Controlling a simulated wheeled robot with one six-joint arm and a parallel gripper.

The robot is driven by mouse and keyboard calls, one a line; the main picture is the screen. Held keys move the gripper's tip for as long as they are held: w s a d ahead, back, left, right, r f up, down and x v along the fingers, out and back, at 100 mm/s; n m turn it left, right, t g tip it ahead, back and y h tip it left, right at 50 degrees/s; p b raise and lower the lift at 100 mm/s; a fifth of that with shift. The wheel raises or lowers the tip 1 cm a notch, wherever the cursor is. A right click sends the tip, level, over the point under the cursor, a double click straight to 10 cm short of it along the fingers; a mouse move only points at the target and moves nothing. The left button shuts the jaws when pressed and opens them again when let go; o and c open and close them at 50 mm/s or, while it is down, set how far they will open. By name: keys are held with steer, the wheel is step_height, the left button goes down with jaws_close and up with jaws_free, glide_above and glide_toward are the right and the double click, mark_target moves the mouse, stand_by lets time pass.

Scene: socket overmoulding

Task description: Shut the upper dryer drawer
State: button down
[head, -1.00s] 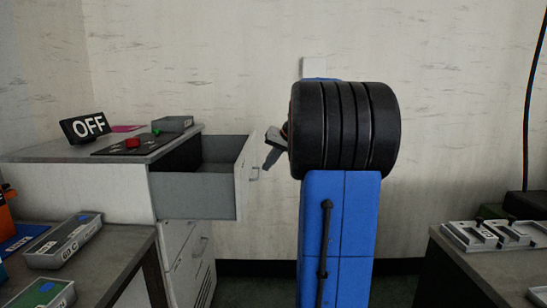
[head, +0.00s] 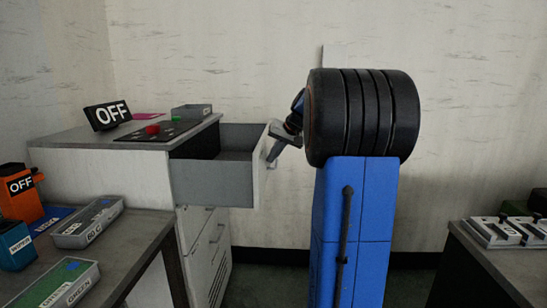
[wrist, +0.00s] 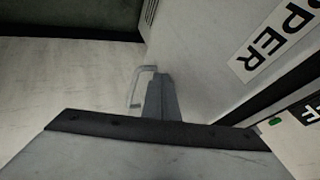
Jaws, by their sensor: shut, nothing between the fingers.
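The upper dryer drawer (head: 213,184) stands pulled out of the white dryer cabinet (head: 100,178) in the head view. Its grey inside is empty where I can see it. My gripper (head: 272,155) is shut and empty, at the outer side of the drawer's front panel. In the wrist view its closed fingers (wrist: 160,80) point at the pale front panel (wrist: 205,40), just beside the drawer's bar handle (wrist: 137,90). A label (wrist: 270,40) ending in "PER" is on this panel. I cannot tell whether the fingertips touch the panel.
Closed lower drawers (head: 207,250) are below. Benches stand at left (head: 125,250) and right (head: 500,270).

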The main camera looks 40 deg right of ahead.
steer(key=w+a, duration=1.9)
steer(key=shift+w+a+r, duration=0.1)
